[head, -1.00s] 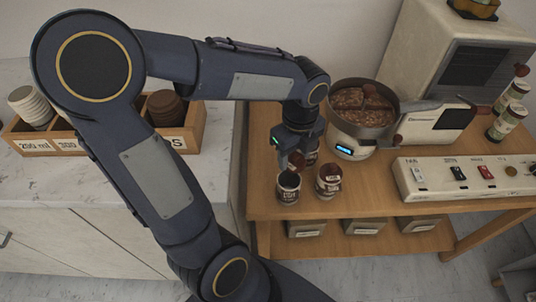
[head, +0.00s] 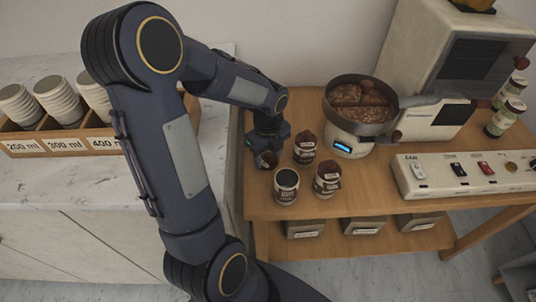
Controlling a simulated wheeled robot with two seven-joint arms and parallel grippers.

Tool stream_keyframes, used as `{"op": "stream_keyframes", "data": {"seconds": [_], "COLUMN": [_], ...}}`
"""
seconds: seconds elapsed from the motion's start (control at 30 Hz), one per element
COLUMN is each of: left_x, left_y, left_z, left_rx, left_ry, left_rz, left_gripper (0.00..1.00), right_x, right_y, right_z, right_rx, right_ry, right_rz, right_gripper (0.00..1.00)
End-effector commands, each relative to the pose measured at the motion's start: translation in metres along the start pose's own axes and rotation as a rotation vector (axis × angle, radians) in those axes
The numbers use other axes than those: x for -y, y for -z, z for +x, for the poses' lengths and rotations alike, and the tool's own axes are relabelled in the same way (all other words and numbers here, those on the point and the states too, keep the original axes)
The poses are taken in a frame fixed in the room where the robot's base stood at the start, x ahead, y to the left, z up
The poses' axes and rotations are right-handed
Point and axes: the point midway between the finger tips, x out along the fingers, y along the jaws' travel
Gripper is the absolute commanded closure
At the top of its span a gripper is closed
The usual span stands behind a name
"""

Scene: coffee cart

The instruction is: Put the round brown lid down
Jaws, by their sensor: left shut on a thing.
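My left gripper (head: 266,152) is at the left end of the wooden cart top and points down. It is shut on the round brown lid (head: 267,161), which shows just below the fingers. I cannot tell whether the lid touches the cart top. An open jar (head: 286,188) with a dark inside stands in front and to the right of the lid. Two jars with brown lids on, one behind (head: 304,148) and one to the right (head: 327,180), stand close by. My right gripper is not in view.
A scale with a metal pan (head: 350,143) stands behind the jars. A switch panel (head: 465,172) lies to the right. A wooden rack (head: 30,147) with stacked cups is on the marble counter. Free wood (head: 258,202) shows left of the open jar.

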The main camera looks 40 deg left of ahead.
Motion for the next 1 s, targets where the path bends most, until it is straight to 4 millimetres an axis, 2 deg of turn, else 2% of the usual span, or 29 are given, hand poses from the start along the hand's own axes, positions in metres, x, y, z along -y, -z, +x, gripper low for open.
{"op": "stream_keyframes", "data": {"seconds": [0.3, 0.33, 0.5, 0.77, 0.87, 1.0], "left_x": [0.0, 0.0, 0.0, 0.0, 0.0, 0.001], "left_y": [0.0, 0.0, 0.0, 0.0, 0.0, 0.0], "left_z": [0.004, 0.004, 0.003, 0.002, -0.005, -0.029], "left_rx": [0.0, 0.0, 0.0, 0.0, 0.0, 0.002], "left_ry": [-0.001, -0.001, -0.001, -0.001, 0.001, 0.003], "left_rz": [0.0, 0.0, 0.0, 0.0, -0.001, -0.001], "left_gripper": [0.71, 0.47, 0.27, 0.27, 0.27, 0.27], "right_x": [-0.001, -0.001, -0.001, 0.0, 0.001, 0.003], "right_y": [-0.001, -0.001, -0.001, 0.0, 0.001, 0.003], "right_z": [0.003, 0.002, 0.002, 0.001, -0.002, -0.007], "right_rx": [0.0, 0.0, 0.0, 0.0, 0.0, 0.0], "right_ry": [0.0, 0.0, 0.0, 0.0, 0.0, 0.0], "right_rz": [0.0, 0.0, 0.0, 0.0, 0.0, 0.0], "right_gripper": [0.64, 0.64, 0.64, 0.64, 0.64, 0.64]}}
